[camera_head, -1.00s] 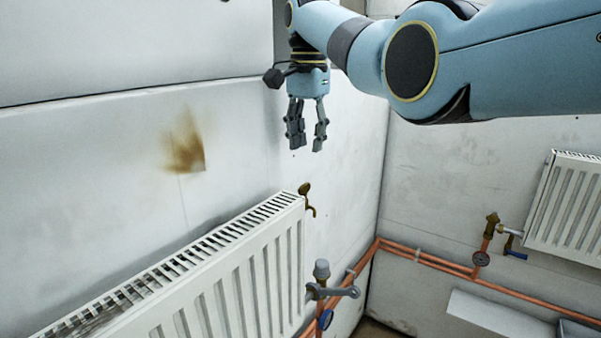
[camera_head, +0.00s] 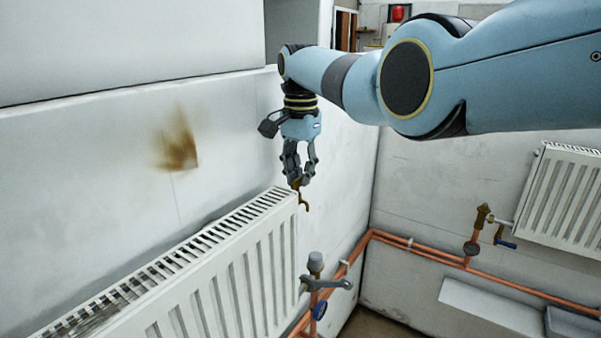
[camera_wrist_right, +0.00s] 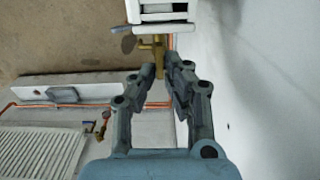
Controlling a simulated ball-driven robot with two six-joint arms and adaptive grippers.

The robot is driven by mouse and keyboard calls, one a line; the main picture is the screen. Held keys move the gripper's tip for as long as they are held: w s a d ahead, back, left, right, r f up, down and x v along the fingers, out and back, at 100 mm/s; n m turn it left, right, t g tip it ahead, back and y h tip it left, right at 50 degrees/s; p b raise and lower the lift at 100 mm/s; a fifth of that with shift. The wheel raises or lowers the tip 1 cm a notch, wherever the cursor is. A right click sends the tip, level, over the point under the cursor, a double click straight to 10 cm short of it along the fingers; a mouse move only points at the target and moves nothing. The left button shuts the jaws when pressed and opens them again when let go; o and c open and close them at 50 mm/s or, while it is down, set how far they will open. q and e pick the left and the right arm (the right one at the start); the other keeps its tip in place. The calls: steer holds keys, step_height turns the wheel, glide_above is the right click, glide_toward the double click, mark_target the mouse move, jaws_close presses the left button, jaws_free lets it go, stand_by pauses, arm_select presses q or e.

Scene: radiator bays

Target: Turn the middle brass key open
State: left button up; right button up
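A small brass key (camera_head: 304,201) sits at the top right end corner of the near white radiator (camera_head: 255,275). My right gripper (camera_head: 299,184) points down at it, with the fingertips right at the key's upper part. In the right wrist view the brass key (camera_wrist_right: 159,62) lies between or just beyond the fingertips of the right gripper (camera_wrist_right: 162,68). The fingers are close together there, and I cannot tell whether they touch the brass. My left gripper is not in view.
Below the key a grey-capped valve (camera_head: 315,264) with a grey wrench-like part (camera_head: 335,284) sticks out from the radiator's end. Copper pipes (camera_head: 430,252) run along the wall. Another radiator (camera_head: 565,200) with a brass valve (camera_head: 482,216) hangs at the right. A brown stain marks the wall.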

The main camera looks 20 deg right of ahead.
jaws_close()
steer(key=shift+n, duration=0.3)
steer(key=shift+w+a+n, duration=0.1)
steer(key=shift+a+n, duration=0.1)
steer(key=shift+n, duration=1.65)
steer(key=shift+w+a+n, duration=0.1)
steer(key=shift+a+n, duration=0.1)
steer(key=shift+n, duration=1.6)
steer(key=shift+w+a+n, duration=0.1)
steer(key=shift+a+n, duration=0.1)
steer(key=shift+n, duration=1.65)
